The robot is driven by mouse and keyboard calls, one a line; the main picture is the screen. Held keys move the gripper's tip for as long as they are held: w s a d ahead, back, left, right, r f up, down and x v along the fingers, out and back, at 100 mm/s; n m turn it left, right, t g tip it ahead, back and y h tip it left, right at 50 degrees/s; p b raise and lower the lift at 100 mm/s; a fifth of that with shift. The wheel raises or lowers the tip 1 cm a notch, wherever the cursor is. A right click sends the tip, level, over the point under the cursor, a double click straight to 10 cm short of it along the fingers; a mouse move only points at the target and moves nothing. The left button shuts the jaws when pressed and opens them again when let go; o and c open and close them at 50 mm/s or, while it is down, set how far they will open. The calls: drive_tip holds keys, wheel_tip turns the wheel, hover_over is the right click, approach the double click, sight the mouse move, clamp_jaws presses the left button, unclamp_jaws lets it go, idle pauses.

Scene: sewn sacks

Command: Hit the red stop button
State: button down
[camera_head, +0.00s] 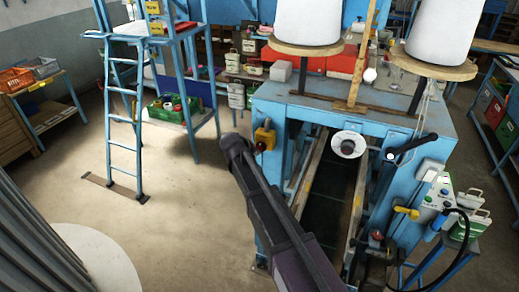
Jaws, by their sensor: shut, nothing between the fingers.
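A yellow box with a red button (262,146) is mounted on the left front corner of the blue machine (262,190). My dark arm rises from the bottom of the view, and its rounded far end shows just left of the yellow box, with a small gap between them in the picture. I cannot make out my gripper or its fingers. A second small red button (377,235) shows low on the right side of the machine. A grey control panel (436,197) with small coloured buttons is at the machine's right.
Large white spools (307,22) stand on top of the machine. A blue ladder (122,120) and a shelf with a green crate (172,112) are at the left. A blue stool (455,255) is at the lower right.

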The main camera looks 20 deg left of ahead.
drive_tip(key=shift+w+d, duration=0.1)
drive_tip(key=shift+w, duration=0.85)
idle(1.7)
drive_tip(key=shift+s, duration=0.95)
drive_tip(key=shift+s, duration=0.1)
drive_tip(key=shift+s+a, duration=0.15)
drive_tip(key=shift+s, duration=1.05)
drive_tip(key=shift+s+a, duration=0.1)
drive_tip(key=shift+s, duration=1.1)
drive_tip(key=d+f+m+g+b, duration=0.2)
drive_tip(key=d+f+b, duration=0.3)
drive_tip(key=d, duration=0.9)
drive_tip(key=s+d+f+m+g+b, duration=0.2)
drive_tip(key=s+d+f, duration=0.3)
drive_tip(key=d, duration=0.5)
drive_tip(key=s+d+f+m+g+y+b, duration=0.1)
drive_tip(key=s+d+f+b, duration=0.3)
drive_tip(key=d, duration=0.5)
drive_tip(key=s+d+f+m+g+y+b, duration=0.1)
drive_tip(key=s+d+f+m+g+b, duration=0.2)
drive_tip(key=d, duration=0.7)
wheel_tip(320, 180, down, 4)
drive_tip(key=s+m+b, duration=0.1)
drive_tip(key=s, duration=0.1)
drive_tip(key=shift+s+d+r+g, duration=0.2)
drive_tip(key=shift+s+d+g, duration=0.1)
drive_tip(key=shift+s, duration=0.1)
